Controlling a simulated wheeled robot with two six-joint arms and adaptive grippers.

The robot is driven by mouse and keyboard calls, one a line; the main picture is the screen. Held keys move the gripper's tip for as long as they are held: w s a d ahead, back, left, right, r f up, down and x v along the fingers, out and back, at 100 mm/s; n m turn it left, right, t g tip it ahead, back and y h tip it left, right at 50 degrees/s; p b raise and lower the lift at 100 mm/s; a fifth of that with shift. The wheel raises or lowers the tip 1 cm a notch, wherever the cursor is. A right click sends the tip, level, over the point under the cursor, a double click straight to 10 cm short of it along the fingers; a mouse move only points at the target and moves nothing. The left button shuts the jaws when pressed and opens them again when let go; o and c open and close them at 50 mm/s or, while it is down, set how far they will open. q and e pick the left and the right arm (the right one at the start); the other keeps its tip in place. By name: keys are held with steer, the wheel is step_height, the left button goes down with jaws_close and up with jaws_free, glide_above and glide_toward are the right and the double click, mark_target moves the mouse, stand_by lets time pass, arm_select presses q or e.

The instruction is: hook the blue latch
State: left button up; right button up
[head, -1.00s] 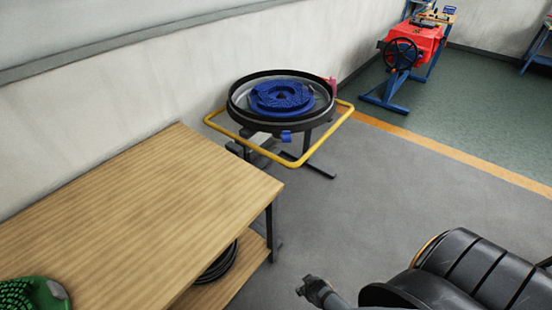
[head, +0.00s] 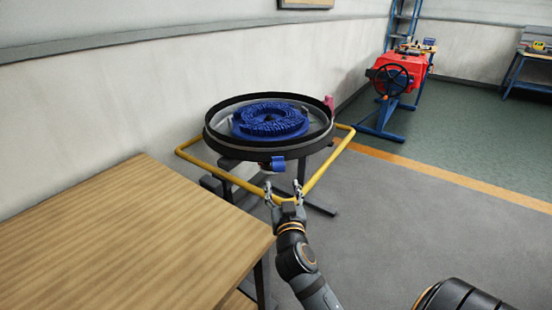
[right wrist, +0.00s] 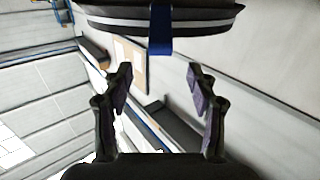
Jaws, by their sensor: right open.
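The blue latch (head: 277,163) hangs at the near rim of a round black-rimmed tank (head: 212,143) in the head view. In the right wrist view the blue latch (right wrist: 160,32) hangs below the tank rim (right wrist: 110,15), above and between the fingertips. My right gripper (head: 284,188) is open and empty, just below and in front of the latch in the head view. Its two fingers (right wrist: 160,75) stand apart in the right wrist view, and I see no contact with the latch. My left gripper is out of view.
A yellow tube frame (head: 190,158) surrounds the tank. Blue ribbed discs (head: 270,119) lie inside it, and a pink part (head: 329,103) sits at its right rim. A wooden table (head: 130,230) stands at left. A red machine (head: 402,70) stands far back. Grey floor at right is clear.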

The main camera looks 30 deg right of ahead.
mark_target(279, 168)
steer(key=x, duration=0.3)
steer(key=p+x, duration=0.1)
steer(key=x, duration=0.2)
steer(key=r+x, duration=0.1)
steer(key=x, duration=0.2)
steer(key=shift+w+d, duration=0.1)
steer(key=shift+w, duration=0.2)
steer(key=shift+w+d+f, duration=0.15)
steer(key=shift+w, duration=0.1)
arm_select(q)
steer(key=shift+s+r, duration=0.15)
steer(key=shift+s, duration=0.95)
arm_select(e)
jaws_close()
